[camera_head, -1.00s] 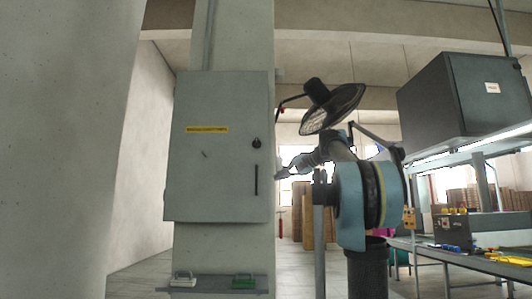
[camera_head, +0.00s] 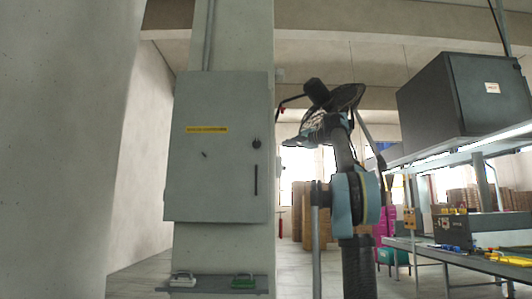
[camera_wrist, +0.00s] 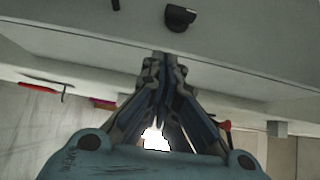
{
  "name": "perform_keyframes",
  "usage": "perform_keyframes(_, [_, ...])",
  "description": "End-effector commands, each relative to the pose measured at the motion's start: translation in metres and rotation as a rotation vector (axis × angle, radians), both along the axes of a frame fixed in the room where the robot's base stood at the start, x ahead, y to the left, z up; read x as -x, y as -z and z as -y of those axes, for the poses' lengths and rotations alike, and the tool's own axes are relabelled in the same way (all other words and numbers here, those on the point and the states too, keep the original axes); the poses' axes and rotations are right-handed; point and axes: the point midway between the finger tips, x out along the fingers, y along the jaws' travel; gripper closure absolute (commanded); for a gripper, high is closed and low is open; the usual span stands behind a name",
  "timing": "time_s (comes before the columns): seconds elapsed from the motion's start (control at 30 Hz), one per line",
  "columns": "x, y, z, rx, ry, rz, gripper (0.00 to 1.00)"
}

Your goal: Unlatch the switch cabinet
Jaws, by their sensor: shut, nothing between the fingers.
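The grey switch cabinet (camera_head: 217,175) hangs on a pillar, and its door looks closed. A black round latch knob (camera_head: 257,143) sits near the door's right edge, with a dark vertical handle (camera_head: 256,180) below it. In the wrist view the black knob (camera_wrist: 180,17) is just beyond my fingertips, with a gap between them. A dark part at the top edge of that view may be the handle. My gripper (camera_wrist: 163,58) is shut and empty, pointing at the cabinet (camera_wrist: 230,25). In the head view my arm comes from the right, and the fingertips are too small to make out.
A ledge with a white-handled and a green-handled block (camera_head: 243,281) is below the cabinet. A workbench (camera_head: 460,248) with tools and a dark box (camera_head: 475,95) above are at right.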

Motion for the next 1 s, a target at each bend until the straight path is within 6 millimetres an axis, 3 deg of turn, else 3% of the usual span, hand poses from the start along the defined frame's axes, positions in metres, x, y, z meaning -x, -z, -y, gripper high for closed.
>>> perform_keyframes(0.27, [-0.011,0.000,-0.011,0.001,-0.002,-0.001,1.00])
perform_keyframes(0.8, [-0.072,0.001,-0.074,0.001,-0.002,-0.001,1.00])
perform_keyframes(1.0, [-0.070,0.000,-0.099,0.001,-0.003,0.000,1.00])
